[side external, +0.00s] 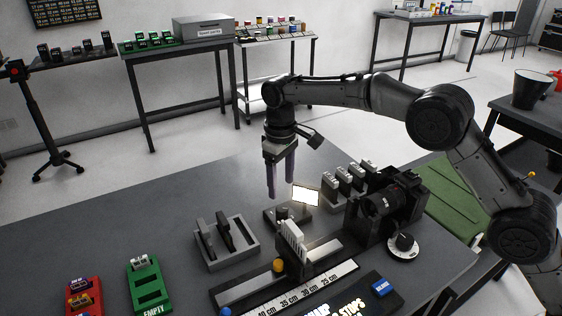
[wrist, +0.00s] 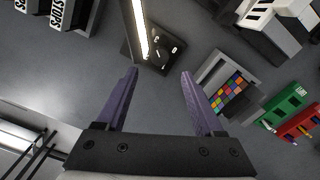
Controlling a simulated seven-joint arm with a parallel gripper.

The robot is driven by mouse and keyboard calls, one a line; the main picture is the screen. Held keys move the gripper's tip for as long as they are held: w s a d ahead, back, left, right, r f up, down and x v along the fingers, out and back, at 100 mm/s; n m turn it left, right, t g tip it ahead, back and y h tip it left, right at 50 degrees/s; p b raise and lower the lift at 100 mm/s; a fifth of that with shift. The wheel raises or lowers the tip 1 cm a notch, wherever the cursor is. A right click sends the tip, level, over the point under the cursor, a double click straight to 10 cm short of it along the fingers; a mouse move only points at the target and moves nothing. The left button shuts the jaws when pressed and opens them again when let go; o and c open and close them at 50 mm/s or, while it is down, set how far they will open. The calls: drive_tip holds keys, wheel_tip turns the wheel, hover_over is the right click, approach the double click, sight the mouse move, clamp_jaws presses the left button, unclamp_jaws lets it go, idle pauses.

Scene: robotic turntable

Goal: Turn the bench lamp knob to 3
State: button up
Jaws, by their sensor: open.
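The bench lamp's lit panel (side external: 306,195) glows white on a dark base near the middle of the table. In the wrist view the panel is a bright strip (wrist: 140,28). A small dark knob with markings around it (wrist: 159,51) lies on the lamp base, just beyond my fingertips. The number it points to is too small to read. My gripper (side external: 279,192) points down, open and empty, above and slightly left of the lamp. In the wrist view its two purple fingers (wrist: 158,74) are spread apart, with the knob ahead of the gap.
A black camera (side external: 382,203) stands right of the lamp, with a white-rimmed dial (side external: 403,246) in front of it. A grey slotted tray (side external: 226,262) is at left. A ruler rail (side external: 310,290) with an upright block lies in front. Green (side external: 150,286) and red holders (side external: 84,298) stand front left.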

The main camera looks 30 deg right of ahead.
wheel_tip(320, 180, up, 6)
hover_over(282, 208)
drive_tip(key=shift+a+r, duration=0.1)
drive_tip(key=shift+a, duration=0.05)
idle(0.3)
wheel_tip(282, 208, down, 14)
drive_tip(key=n, duration=0.7)
idle(0.4)
clamp_jaws()
